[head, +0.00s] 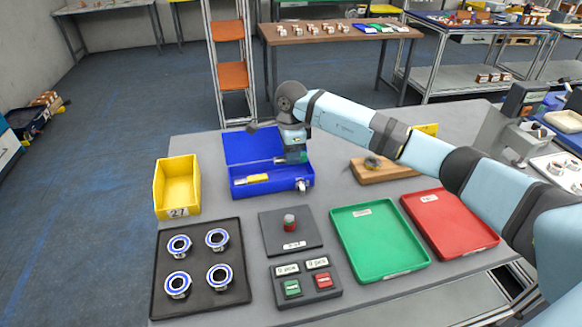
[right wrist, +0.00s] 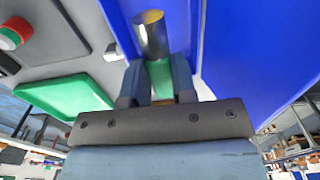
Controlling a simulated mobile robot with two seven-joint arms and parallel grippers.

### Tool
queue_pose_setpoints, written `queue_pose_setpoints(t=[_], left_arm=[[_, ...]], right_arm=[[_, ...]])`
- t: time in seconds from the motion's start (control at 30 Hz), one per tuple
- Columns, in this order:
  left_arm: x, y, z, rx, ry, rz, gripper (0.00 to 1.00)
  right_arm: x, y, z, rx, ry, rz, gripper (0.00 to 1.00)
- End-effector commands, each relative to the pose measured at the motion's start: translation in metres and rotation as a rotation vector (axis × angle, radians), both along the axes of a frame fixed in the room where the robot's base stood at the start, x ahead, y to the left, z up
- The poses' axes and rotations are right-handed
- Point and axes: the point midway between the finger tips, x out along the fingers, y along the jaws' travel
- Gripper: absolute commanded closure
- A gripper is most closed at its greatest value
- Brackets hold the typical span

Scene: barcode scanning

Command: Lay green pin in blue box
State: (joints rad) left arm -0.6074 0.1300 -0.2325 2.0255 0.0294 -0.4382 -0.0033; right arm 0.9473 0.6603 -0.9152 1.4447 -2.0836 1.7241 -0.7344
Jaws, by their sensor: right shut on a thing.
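The blue box (head: 268,146) stands open on the grey table in the head view, its lid raised at the back. My right gripper (head: 297,157) is over the right part of the box, pointing down. In the right wrist view, my right gripper (right wrist: 161,82) is shut on the green pin (right wrist: 160,72), whose metal end (right wrist: 152,35) sticks out past the fingers. Blue walls of the box fill the right of that view. Whether the pin touches the box floor cannot be told. My left gripper is not in view.
A yellow bin (head: 178,186) stands left of the box. In front are a black tray (head: 202,298) with several ringed parts, a dark plate (head: 273,240) with a knob, and a button panel (head: 305,286). Green (head: 380,240) and red (head: 450,222) trays lie to the right.

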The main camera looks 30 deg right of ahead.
Motion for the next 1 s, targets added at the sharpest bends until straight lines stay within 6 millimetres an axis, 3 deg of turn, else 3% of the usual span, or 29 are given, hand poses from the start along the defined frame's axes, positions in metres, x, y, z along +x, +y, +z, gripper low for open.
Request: queue_pose_setpoints(t=[0.23, 0.47, 0.97, 1.0], left_arm=[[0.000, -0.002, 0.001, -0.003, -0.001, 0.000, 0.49], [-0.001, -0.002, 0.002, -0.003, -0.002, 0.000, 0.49], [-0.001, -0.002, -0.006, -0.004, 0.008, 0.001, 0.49], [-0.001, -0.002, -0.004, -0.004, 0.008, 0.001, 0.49]], right_arm=[[0.000, 0.001, -0.019, 0.000, 0.001, 0.000, 1.00], [0.000, 0.000, -0.050, 0.001, 0.000, 0.000, 1.00], [0.000, 0.000, -0.059, 0.000, -0.001, 0.000, 1.00], [0.000, 0.000, -0.058, 0.000, -0.001, 0.000, 0.66]])
